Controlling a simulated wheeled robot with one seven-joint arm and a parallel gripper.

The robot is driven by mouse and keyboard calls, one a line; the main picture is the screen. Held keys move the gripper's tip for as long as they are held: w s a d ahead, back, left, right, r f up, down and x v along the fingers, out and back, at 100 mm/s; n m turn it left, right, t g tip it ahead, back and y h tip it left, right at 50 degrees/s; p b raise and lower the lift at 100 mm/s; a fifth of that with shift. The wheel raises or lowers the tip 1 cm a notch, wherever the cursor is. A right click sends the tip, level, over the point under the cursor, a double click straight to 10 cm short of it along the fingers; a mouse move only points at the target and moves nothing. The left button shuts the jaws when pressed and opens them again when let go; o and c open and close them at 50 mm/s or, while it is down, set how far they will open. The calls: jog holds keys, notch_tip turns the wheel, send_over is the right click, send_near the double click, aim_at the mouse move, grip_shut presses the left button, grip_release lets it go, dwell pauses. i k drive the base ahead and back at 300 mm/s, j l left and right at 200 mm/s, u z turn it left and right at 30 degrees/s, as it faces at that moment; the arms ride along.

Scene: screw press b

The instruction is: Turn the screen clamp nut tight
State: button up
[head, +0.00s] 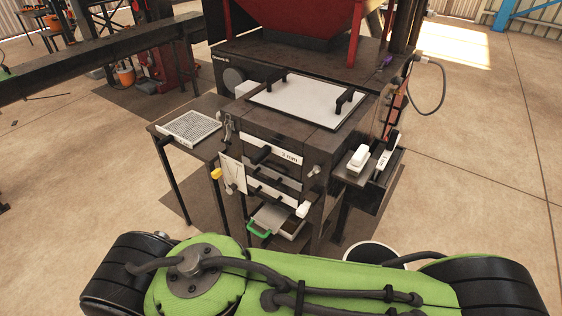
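The dark machine (310,115) stands in the middle of the head view, with a screen front labelled "3 mm" (288,157) in its upper slot. A small metallic knob-like part (314,171) sticks out to the right of the slots and may be the clamp nut. Another small metal fitting (228,125) is at the machine's upper left corner. I cannot tell from this view how tight either one is. My green arm crosses the bottom of the view, well in front of the machine. My gripper is not in view.
A side table (196,148) at left holds a perforated tray (189,128). A shelf at right carries white-topped items (358,158). A drawer with a green handle (259,229) sticks out low at the front. A round container (375,252) stands behind my arm. Floor at right is clear.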

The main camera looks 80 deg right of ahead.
aim_at(316, 170)
jog(key=z, duration=0.5)
jog(key=l+z, duration=0.1)
jog(key=z, duration=0.85)
jog(key=i+z, duration=0.1)
jog(key=z, duration=1.3)
jog(key=i+z, duration=0.1)
jog(key=z, duration=0.4)
